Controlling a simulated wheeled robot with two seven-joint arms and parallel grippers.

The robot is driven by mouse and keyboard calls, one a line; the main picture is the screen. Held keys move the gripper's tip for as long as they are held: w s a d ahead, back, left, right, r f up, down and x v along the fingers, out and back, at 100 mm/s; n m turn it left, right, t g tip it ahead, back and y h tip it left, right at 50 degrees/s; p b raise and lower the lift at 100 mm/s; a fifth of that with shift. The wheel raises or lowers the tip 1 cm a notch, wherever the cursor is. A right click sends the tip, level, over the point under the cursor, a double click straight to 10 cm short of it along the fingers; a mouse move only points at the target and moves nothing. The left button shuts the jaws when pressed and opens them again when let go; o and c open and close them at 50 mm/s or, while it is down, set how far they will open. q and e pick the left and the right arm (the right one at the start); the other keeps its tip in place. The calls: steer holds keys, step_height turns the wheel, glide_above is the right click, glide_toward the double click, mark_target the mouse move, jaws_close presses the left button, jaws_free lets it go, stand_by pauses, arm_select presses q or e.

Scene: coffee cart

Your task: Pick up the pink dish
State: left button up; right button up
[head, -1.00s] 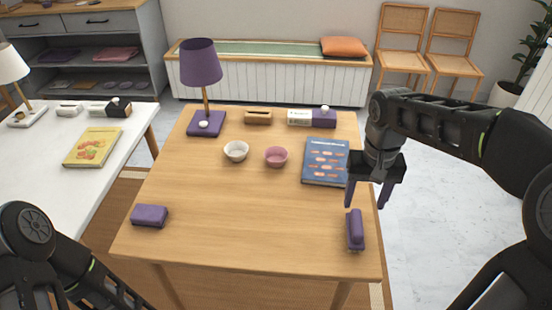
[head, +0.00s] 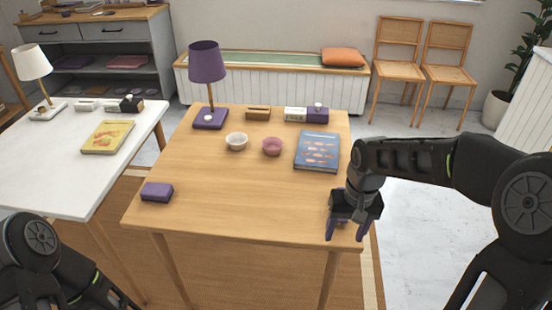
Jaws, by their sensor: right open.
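The pink dish (head: 272,147) is a small round bowl, standing upright on the wooden table (head: 220,205). It is between a white bowl (head: 236,141) on its left and a blue book (head: 317,151) on its right. My right gripper (head: 345,232) is open, with its purple fingers pointing down over the table's front right part. It is to the right of the pink dish and nearer to me, well apart from it. My left gripper is out of view; only part of my left arm shows at the lower left.
A purple lamp (head: 207,64) stands at the back left. A wooden block (head: 258,114) and a white-and-purple item (head: 307,115) sit along the back. A purple block (head: 157,192) lies at the front left. The table's middle front is clear.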

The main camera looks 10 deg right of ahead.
steer(key=s+a+f+n+y, duration=0.1)
steer(key=s+a+f, duration=0.1)
steer(key=a+f, duration=0.55)
steer(key=s+a+f+y, duration=0.1)
steer(key=s+a+f, duration=0.25)
steer(key=f, duration=0.65)
steer(key=s+a+f+y, duration=0.1)
steer(key=s+a+f, duration=0.8)
steer(key=s, duration=0.2)
steer(key=shift+s+a+f+t, duration=0.15)
steer(key=shift+a+f+t, duration=0.05)
steer(key=shift+f+t, duration=0.15)
steer(key=shift+c, duration=0.5)
